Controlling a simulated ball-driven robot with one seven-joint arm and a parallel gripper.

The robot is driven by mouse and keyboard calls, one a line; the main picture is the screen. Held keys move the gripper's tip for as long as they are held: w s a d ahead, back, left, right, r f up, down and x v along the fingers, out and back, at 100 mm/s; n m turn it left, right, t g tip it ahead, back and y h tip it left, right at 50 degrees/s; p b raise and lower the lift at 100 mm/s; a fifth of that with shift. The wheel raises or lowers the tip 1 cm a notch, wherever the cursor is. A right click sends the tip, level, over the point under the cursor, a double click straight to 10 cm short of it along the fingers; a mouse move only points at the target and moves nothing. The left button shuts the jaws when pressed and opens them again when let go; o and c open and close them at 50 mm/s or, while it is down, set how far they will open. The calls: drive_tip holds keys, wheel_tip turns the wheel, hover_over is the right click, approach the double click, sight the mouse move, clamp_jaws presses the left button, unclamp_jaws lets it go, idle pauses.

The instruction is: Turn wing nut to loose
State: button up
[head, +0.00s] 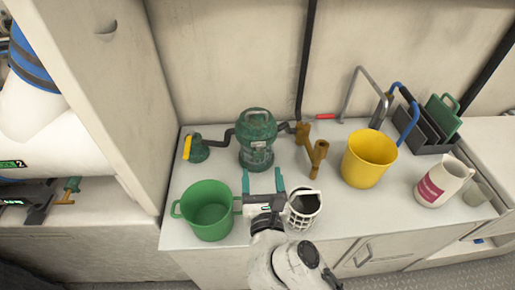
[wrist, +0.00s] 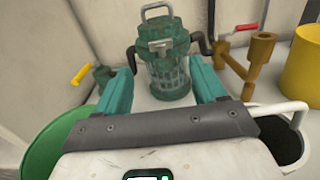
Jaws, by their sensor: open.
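A green strainer (head: 257,145) with a ribbed, see-through lower body stands upright near the back of the white counter. A grey loop-shaped piece sits on its top; it also shows in the wrist view (wrist: 157,7), and I cannot tell whether this is the wing nut. A second grey fitting (wrist: 160,45) is on the strainer's near upper side. My gripper (head: 262,177) is open and empty, its two teal fingers pointing at the strainer. The strainer appears between and beyond the fingers in the wrist view, apart from them.
A green bucket (head: 208,212) is left of my gripper, a white basket-like cup (head: 304,206) right of it. Dark pipes flank the strainer, with a yellow-handled valve (head: 194,149) left and brown pipework (head: 315,152) right. A yellow bucket (head: 368,160) stands farther right.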

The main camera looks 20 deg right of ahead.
sight(259, 143)
drive_tip(key=x, duration=0.9)
drive_tip(key=shift+w+d+p, duration=0.1)
drive_tip(key=shift+w+p, duration=0.15)
drive_tip(key=shift+p, duration=0.15)
drive_tip(key=shift+c, duration=0.4)
drive_tip(key=c, duration=1)
drive_tip(key=p, duration=0.2)
drive_tip(key=n+y+p, duration=0.1)
drive_tip(key=p, duration=0.1)
drive_tip(key=shift+d+r+y+p, duration=0.15)
drive_tip(key=shift+r+y+p, duration=0.15)
drive_tip(key=shift+r, duration=0.05)
drive_tip(key=n+y+p, duration=0.1)
drive_tip(key=y+p, duration=0.1)
drive_tip(key=p, duration=0.4)
drive_tip(key=shift+d+n+t+p, duration=0.2)
drive_tip(key=shift+n+t+p, duration=0.1)
drive_tip(key=shift+n+t, duration=0.1)
drive_tip(key=shift+f+y+p, duration=0.15)
drive_tip(key=shift+y+p, duration=0.35)
drive_tip(key=shift+p, duration=0.05)
drive_tip(key=shift+f, duration=0.15)
